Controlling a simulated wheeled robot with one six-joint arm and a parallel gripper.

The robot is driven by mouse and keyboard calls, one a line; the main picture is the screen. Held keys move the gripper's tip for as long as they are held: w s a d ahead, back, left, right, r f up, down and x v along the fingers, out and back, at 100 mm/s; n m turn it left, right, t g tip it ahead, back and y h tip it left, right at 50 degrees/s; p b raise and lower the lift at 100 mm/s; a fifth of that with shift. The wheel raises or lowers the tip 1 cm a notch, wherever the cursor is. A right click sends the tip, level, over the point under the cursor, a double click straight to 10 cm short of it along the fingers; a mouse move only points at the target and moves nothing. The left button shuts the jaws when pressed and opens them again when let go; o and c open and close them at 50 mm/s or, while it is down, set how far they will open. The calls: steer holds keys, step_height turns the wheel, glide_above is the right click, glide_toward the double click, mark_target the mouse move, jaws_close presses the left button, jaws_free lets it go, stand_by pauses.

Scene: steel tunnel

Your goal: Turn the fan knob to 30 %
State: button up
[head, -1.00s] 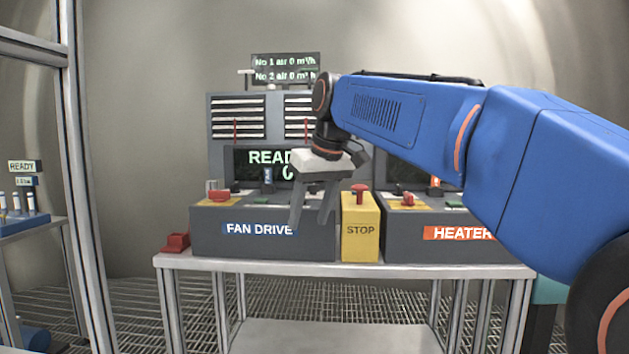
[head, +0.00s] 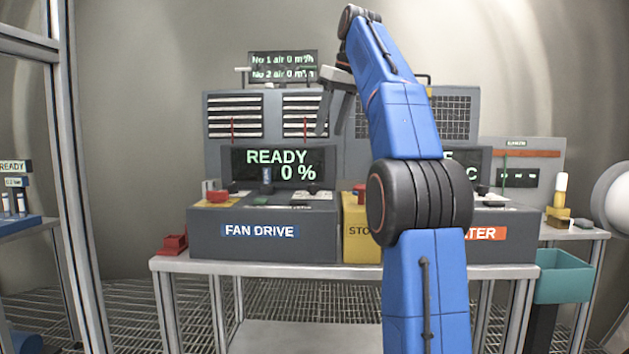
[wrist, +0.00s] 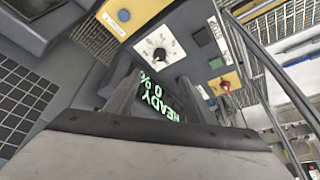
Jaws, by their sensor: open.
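The fan knob (wrist: 159,54) is a small black dial on a white, marked plate in the wrist view. In the head view it is a small dark shape (head: 313,190) on top of the FAN DRIVE console (head: 259,231), at its right side. The fan display (head: 281,165) reads READY and 0 %. My gripper (head: 331,132) is open and empty, pointing down, high in front of the upper panel and well above the console top. In the wrist view my two fingers (wrist: 158,97) frame the display, with the knob beyond them. The knob's exact pointer angle is too small to read.
The air readout (head: 283,67) is above.

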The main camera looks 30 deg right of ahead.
mark_target(315, 185)
steer(key=x, duration=1.7)
steer(key=shift+f, duration=0.2)
steer(key=c, duration=1.1)
